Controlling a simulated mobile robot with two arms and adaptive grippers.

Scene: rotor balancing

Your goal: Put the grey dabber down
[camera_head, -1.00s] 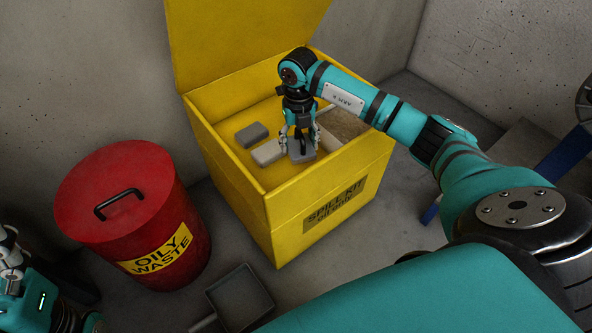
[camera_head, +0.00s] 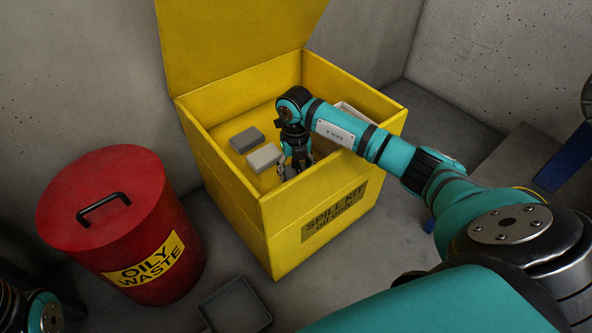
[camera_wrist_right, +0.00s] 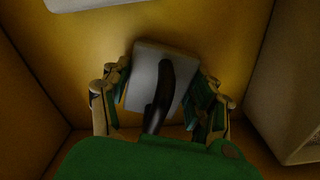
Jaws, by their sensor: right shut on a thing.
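My right gripper (camera_head: 297,163) reaches down inside the yellow spill kit box (camera_head: 236,213). It is shut on the grey dabber (camera_head: 290,173), of which only a small part shows in the head view. In the right wrist view the dabber is a grey block (camera_wrist_right: 146,68) with a curved black handle (camera_wrist_right: 164,90). The gripper's fingers (camera_wrist_right: 160,98) stand on both sides of it. The dabber is low in the box; I cannot tell whether it touches the floor. My left gripper's fingers are out of view; only part of that arm shows at the lower left.
A dark grey block (camera_head: 247,140) and a lighter grey block (camera_head: 264,158) lie left of the gripper. A pale container (camera_head: 352,113) stands at the box's right, partly behind my arm. The red oily waste bin (camera_head: 120,235) and a grey tray (camera_head: 236,305) stand outside.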

